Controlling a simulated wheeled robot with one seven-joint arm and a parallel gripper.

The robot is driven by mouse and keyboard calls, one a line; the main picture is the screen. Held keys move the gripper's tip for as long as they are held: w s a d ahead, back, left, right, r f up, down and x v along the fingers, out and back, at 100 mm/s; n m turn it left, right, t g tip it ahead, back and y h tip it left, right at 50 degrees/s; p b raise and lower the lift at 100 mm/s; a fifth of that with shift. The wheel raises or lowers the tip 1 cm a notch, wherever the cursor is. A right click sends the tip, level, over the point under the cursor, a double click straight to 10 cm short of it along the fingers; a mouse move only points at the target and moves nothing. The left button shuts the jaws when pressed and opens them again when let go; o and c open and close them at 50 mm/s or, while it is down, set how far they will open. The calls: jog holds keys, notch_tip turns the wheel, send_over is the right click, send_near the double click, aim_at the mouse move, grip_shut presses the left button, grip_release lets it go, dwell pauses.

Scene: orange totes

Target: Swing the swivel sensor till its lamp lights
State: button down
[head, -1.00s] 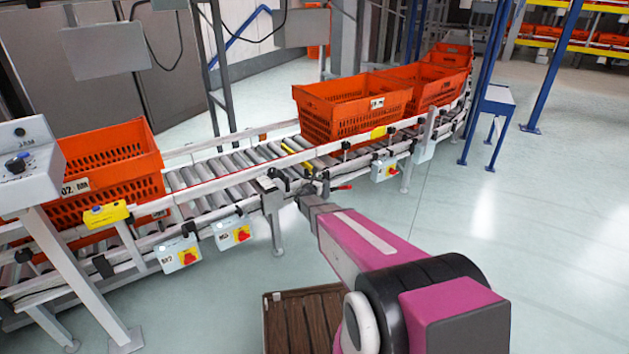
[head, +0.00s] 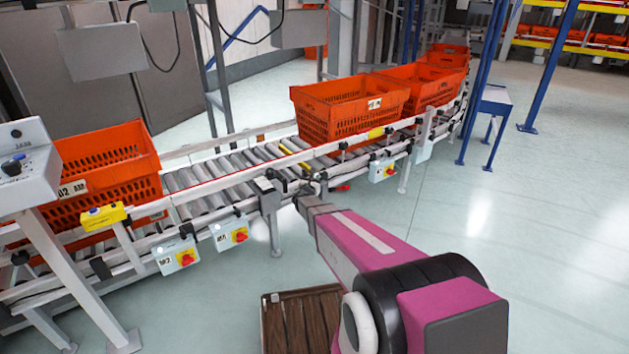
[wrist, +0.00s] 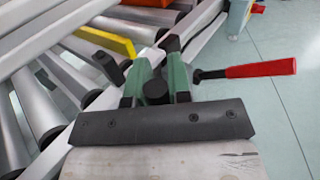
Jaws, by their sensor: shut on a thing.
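My gripper (wrist: 158,88) is shut on the swivel sensor, a small part with a dark round piece (wrist: 155,91) and a pale body between the green fingers. In the head view my gripper (head: 309,190) is at the conveyor's near side rail, and the held part is mostly hidden there by my wrist. A lever with a red handle (wrist: 262,68) sticks out to the right, just beside the fingers. I cannot make out a lit lamp in either view.
The roller conveyor (head: 215,172) runs behind my gripper, with an orange tote (head: 105,165) at left and another (head: 350,110) just beyond. Switch boxes (head: 232,233) hang on the near rail. A brown slatted pallet (head: 300,318) lies below my arm. Open floor is at right.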

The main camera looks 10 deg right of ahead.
jog(key=shift+w+a, duration=0.2)
jog(key=c, duration=1.1)
grip_release()
jog(key=shift+o, duration=0.2)
jog(key=shift+s, duration=0.15)
jog(key=shift+s+a, duration=0.15)
jog(key=shift+s, duration=0.3)
jog(key=v, duration=0.9)
jog(key=shift+s+a, duration=0.15)
jog(key=shift+s, duration=0.1)
jog(key=shift+c, duration=0.2)
